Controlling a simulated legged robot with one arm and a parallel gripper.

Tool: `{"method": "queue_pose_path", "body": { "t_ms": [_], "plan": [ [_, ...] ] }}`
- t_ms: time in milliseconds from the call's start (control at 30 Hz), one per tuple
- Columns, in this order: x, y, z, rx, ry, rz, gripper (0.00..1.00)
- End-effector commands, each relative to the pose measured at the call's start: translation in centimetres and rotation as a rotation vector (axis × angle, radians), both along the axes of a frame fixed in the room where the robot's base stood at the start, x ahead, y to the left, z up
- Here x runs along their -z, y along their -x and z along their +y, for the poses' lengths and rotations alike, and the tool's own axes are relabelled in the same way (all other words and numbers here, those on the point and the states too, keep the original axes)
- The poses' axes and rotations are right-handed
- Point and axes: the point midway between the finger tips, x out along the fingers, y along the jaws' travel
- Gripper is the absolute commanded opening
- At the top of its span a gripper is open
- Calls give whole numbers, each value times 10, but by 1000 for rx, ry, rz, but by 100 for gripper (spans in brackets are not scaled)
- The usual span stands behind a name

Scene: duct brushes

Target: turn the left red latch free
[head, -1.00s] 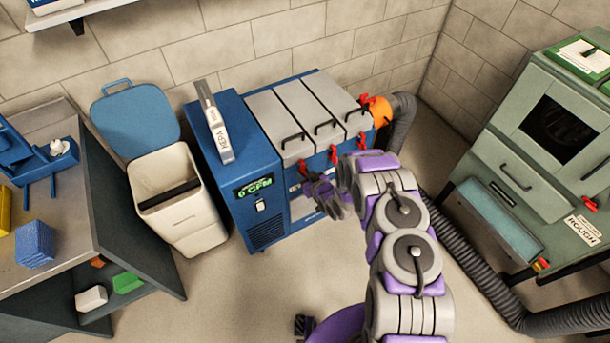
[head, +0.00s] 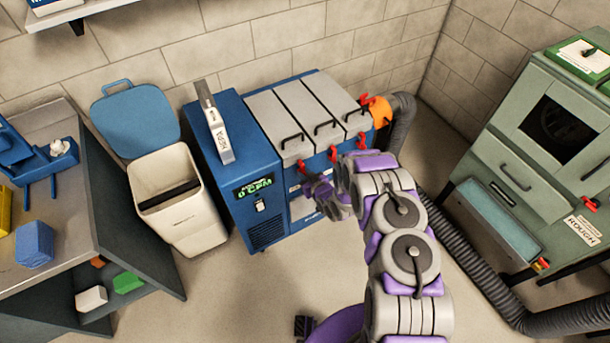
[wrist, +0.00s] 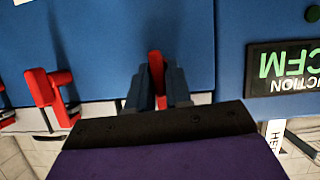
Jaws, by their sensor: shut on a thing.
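The left red latch (wrist: 156,72) stands upright between the two dark fingers of my gripper (wrist: 157,88) in the wrist view. My gripper is shut on it, against the blue front of the collector cabinet (head: 232,188). In the head view my gripper (head: 322,190) is at the cabinet's front, below the grey lids, and my arm hides part of that front. A second red latch (wrist: 48,95) is apart from my gripper, to the left in the wrist view.
The cabinet's display (head: 254,187) reads 0 CFM. A beige bin (head: 180,210) with a blue lid stands left of the cabinet. A corrugated grey hose (head: 470,265) runs along the floor to a green machine (head: 510,180) at right.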

Motion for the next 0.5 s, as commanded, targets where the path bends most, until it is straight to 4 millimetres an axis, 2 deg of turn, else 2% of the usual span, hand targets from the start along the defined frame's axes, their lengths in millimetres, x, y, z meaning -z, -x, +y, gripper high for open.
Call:
{"method": "queue_pose_path", "body": {
  "t_ms": [500],
  "plan": [
    [2,4,8,-4,338,-231,0]
  ]
}}
